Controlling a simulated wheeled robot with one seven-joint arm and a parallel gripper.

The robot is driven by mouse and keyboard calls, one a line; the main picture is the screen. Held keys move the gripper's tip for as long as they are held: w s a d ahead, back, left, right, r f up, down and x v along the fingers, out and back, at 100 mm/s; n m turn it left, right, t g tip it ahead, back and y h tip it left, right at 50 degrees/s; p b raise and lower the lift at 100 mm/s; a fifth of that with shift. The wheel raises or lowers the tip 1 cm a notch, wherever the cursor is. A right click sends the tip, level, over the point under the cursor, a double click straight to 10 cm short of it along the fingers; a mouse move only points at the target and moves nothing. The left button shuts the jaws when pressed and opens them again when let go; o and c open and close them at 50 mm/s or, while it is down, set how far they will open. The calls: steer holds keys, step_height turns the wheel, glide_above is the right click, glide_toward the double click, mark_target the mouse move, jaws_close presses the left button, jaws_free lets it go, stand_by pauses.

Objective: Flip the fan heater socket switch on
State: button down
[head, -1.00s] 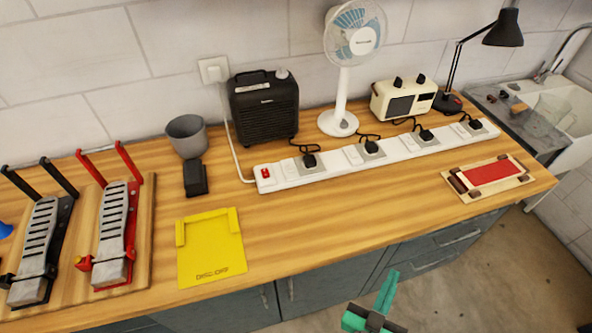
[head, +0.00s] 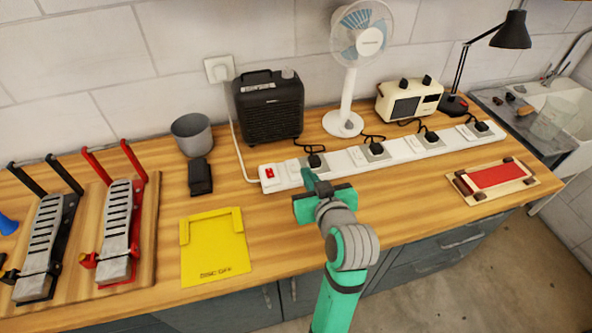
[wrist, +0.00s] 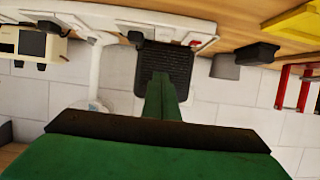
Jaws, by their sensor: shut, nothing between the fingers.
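The black fan heater (head: 268,106) stands at the back of the bench, left of the white desk fan. The white power strip (head: 407,148) runs along the bench in front of it, with a red switch (head: 269,173) at its left end. A black plug (head: 314,160) sits in the leftmost occupied socket, with a cord running back toward the heater. My gripper (head: 309,181) is shut and empty, just in front of the strip near that plug. It hides part of the strip's front edge. The wrist view shows the shut green fingers (wrist: 160,95) with the strip (wrist: 140,29) beyond; small switch positions cannot be told.
The desk fan (head: 343,123), cream radio (head: 409,99) and black lamp (head: 511,31) stand behind the strip. A yellow tray (head: 215,255), grey cup (head: 192,134) and black block (head: 200,177) lie left. A red-topped board (head: 495,178) lies right. Bench is clear between tray and board.

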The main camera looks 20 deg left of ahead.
steer(key=shift+a, duration=0.1)
glide_above(298, 178)
steer(key=f, duration=0.3)
steer(key=shift+w+a+f, duration=0.15)
steer(key=shift+a+f, duration=0.1)
steer(key=shift+f, duration=0.05)
step_height(298, 178, down, 3)
steer(key=shift+d+f, duration=0.1)
steer(key=shift+d, duration=0.05)
steer(key=shift+f, duration=0.4)
steer(key=shift+s+d+f, duration=0.1)
steer(key=shift+s+f, duration=0.15)
steer(key=shift+f, duration=0.05)
steer(key=shift+r, duration=0.1)
steer(key=shift+r, duration=0.7)
